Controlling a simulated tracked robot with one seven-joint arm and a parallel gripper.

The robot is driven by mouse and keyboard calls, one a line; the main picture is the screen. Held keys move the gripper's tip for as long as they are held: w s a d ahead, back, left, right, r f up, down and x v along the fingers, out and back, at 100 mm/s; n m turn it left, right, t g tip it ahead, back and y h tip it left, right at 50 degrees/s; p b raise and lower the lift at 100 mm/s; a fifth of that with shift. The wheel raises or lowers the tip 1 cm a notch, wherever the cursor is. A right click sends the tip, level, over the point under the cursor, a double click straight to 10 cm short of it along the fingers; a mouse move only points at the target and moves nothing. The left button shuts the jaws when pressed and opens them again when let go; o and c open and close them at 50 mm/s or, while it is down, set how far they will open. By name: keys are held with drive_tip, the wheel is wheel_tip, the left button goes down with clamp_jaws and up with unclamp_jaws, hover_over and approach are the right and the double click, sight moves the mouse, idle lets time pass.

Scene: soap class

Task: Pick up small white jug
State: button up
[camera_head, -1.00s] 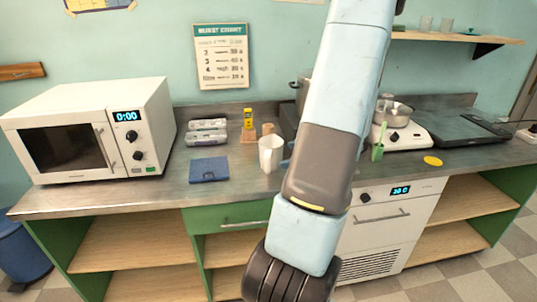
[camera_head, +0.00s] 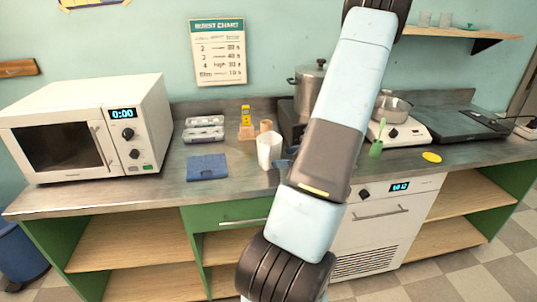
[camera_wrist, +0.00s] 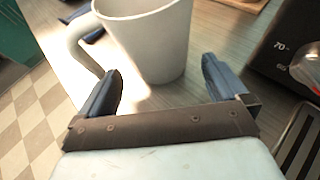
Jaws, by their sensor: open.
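In the head view my gripper is mostly hidden behind my arm; a blue bit shows just right of the jug.
A blue cloth (camera_head: 207,167) lies left of the jug. A microwave (camera_head: 85,130) is at left. A large pot (camera_head: 306,88) and a green utensil (camera_head: 376,147) are at right.

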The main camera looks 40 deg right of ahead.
sight(274, 157)
drive_tip(key=shift+x, duration=2.7)
drive_tip(key=shift+c, duration=0.5)
drive_tip(key=c, duration=0.7)
drive_tip(key=shift+r, duration=0.1)
drive_tip(key=shift+r, duration=0.15)
